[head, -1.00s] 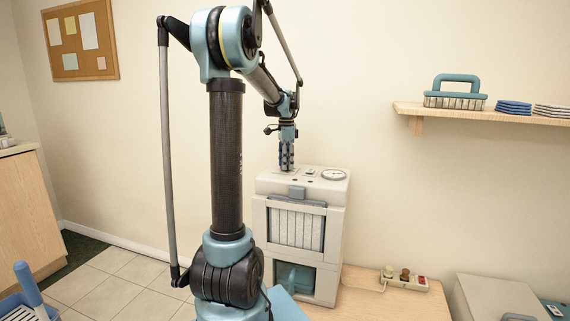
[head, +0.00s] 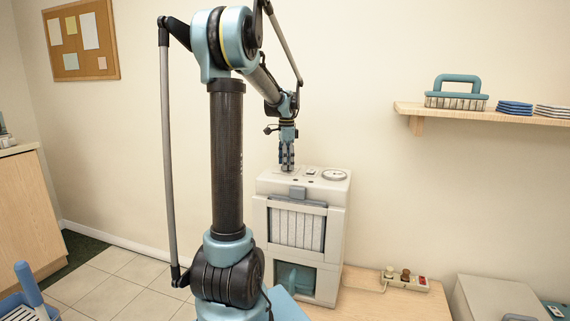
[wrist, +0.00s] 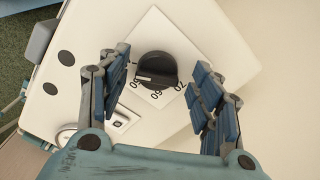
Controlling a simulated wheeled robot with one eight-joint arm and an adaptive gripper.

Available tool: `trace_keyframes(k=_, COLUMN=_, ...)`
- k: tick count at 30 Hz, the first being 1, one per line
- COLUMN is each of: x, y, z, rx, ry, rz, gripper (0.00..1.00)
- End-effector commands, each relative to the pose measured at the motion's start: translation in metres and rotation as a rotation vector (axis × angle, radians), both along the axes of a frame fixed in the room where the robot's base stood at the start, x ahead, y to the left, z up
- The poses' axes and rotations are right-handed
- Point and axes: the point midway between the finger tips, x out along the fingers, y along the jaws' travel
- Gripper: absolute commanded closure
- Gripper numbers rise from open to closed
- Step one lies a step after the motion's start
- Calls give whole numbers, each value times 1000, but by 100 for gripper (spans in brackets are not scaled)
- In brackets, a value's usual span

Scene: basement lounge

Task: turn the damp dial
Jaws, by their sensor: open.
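The damp dial (wrist: 157,70) is a round black knob with a pale pointer mark, on a white square plate printed with numbers, some partly hidden. It sits on the top of a cream dehumidifier-like machine (head: 336,225). In the head view my gripper (head: 287,167) points straight down at the left part of that top and hides the dial. In the wrist view my gripper (wrist: 160,78) is open, with one finger on each side of the dial. A gap shows between each finger and the knob; I cannot tell how far down the fingertips reach.
A round gauge (head: 334,174) and small buttons share the machine's top. The machine stands on a wooden surface (head: 385,302) with a power strip (head: 405,280) to its right. A wall shelf (head: 480,110) holds a brush and stacked items. The wall is close behind.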

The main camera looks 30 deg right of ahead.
Motion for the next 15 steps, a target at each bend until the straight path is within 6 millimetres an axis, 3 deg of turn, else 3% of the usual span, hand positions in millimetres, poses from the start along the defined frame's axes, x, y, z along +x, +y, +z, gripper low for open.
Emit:
trace_keyframes(k=8, x=-1, y=0, z=16, rx=-1, ry=1, rz=0, gripper=41)
trace_keyframes(k=15, x=0, y=0, z=60, rx=-1, ry=1, rz=0, gripper=41)
